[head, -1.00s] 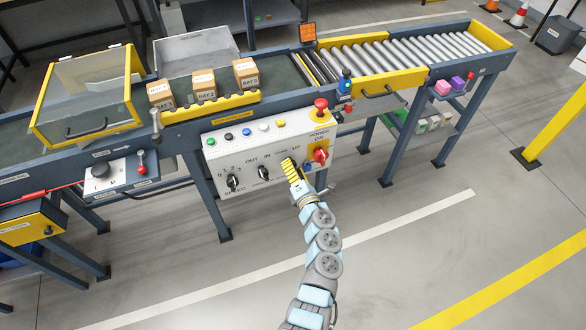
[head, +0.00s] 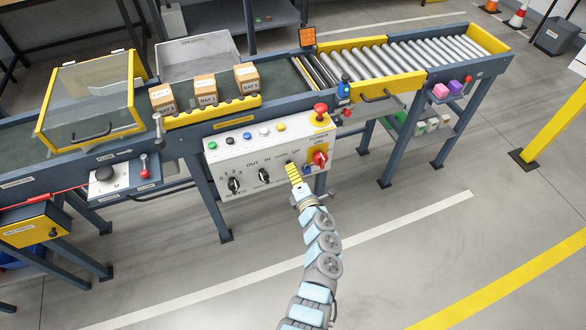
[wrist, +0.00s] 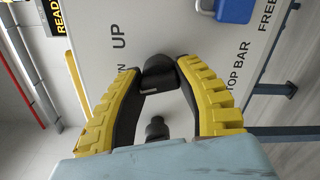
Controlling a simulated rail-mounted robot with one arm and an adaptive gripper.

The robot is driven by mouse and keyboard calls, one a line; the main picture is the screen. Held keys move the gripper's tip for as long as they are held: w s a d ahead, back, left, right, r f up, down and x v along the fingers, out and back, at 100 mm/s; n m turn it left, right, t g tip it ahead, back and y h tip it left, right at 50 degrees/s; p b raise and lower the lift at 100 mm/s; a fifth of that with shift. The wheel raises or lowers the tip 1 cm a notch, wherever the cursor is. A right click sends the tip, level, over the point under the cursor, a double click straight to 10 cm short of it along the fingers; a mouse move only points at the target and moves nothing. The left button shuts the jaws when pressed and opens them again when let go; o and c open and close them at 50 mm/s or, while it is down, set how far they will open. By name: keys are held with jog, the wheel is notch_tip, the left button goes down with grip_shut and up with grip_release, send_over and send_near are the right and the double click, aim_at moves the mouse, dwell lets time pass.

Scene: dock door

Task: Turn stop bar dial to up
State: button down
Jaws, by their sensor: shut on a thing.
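The stop bar dial (wrist: 160,74) is a black knob on the white control panel (wrist: 190,45). In the wrist view it sits between the tips of my gripper's (wrist: 158,82) two yellow fingers, which are shut on it. The word UP is printed left of the dial, STOP BAR and FREE to its right. In the head view my gripper (head: 290,167) reaches the panel (head: 222,156) below the UP label and mostly hides the dial. Which way the dial points is unclear.
Left of my gripper are the OUT/IN dial (head: 264,174) and speed dial (head: 234,186). Right of it are a red power switch (head: 320,158) and a blue padlock (wrist: 236,8). A red mushroom button (head: 320,109) stands above. Open floor lies in front.

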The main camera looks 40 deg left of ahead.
jog(key=m+p, duration=0.2)
jog(key=m, duration=0.1)
jog(key=m+p, duration=0.1)
jog(key=shift+r+m+p, duration=0.25)
jog(key=shift+m+p, duration=0.05)
jog(key=shift+p, duration=0.05)
jog(key=shift+f+m+p, duration=0.15)
jog(key=shift+m+p, duration=0.45)
jog(key=shift+m, duration=0.55)
jog(key=shift+f+m+p, duration=0.1)
jog(key=shift+m+p, duration=0.45)
jog(key=shift+m, duration=0.6)
jog(key=c, duration=0.7)
grip_release()
jog(key=shift+d, duration=0.1)
jog(key=shift+v, duration=5.9)
